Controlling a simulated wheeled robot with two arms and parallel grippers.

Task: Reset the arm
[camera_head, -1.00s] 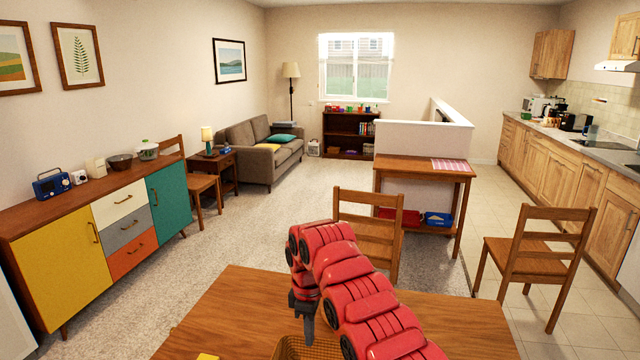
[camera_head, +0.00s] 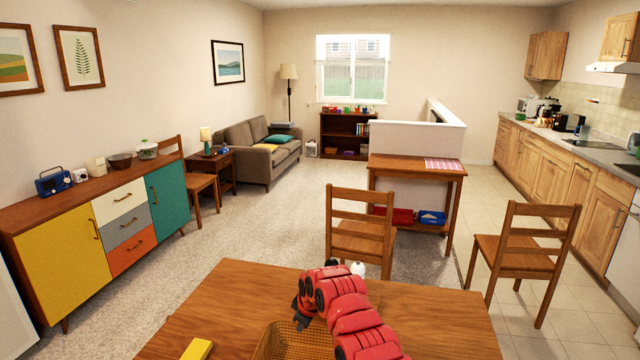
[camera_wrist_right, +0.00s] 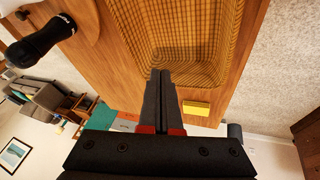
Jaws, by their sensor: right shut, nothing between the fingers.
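My right arm (camera_head: 345,310) is red and reaches over the wooden dining table (camera_head: 235,300). My right gripper (camera_head: 301,322) is dark, points down and sits over or beside the woven basket (camera_head: 275,345). In the right wrist view its fingers (camera_wrist_right: 160,75) are together with nothing between them, and the basket's mesh wall (camera_wrist_right: 205,75) lies just beyond the tips. My left gripper is not in view.
A yellow block (camera_head: 197,349) lies left of the basket. A white object (camera_head: 357,268) is partly hidden behind my arm; a black-handled item (camera_wrist_right: 40,42) shows in the wrist view. Wooden chairs (camera_head: 360,230) stand beyond the table.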

